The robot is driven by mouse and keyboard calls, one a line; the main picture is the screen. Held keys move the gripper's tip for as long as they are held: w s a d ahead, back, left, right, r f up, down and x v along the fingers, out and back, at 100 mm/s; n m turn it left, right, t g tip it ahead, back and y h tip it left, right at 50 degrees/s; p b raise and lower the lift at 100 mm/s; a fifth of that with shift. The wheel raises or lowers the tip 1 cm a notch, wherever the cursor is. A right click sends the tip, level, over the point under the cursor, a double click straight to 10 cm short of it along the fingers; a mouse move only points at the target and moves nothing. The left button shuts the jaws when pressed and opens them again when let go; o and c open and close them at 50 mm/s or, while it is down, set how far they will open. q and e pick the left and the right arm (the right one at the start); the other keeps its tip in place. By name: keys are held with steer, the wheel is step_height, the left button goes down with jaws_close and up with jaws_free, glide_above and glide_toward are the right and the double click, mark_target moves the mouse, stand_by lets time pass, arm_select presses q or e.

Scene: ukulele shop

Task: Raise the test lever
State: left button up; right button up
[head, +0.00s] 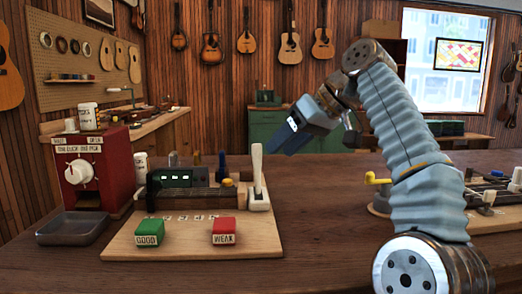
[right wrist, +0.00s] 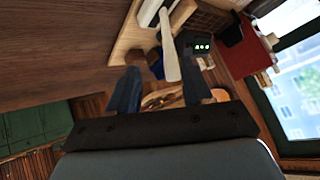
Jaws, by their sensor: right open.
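The test lever (head: 257,172) is a white handle standing about upright at the right end of a wooden test board (head: 255,240). It also shows in the right wrist view (right wrist: 169,55), where its end appears between my fingertips. My right gripper (head: 286,137) is open and empty, up and to the right of the lever, with a visible gap in the head view. Its two dark fingers also show in the right wrist view (right wrist: 160,88). My left gripper is not in view.
The board carries a green GOOD block (head: 150,232), a red WEAK block (head: 224,231) and a dark green device (head: 178,178). A red box with a white dial (head: 80,172) and a grey tray (head: 72,228) stand at left. The table right of the board is clear up to my arm.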

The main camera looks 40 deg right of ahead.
steer(key=s+d, duration=0.3)
steer(key=s, duration=0.3)
steer(key=shift+s+d, duration=0.2)
steer(key=shift+s, duration=0.2)
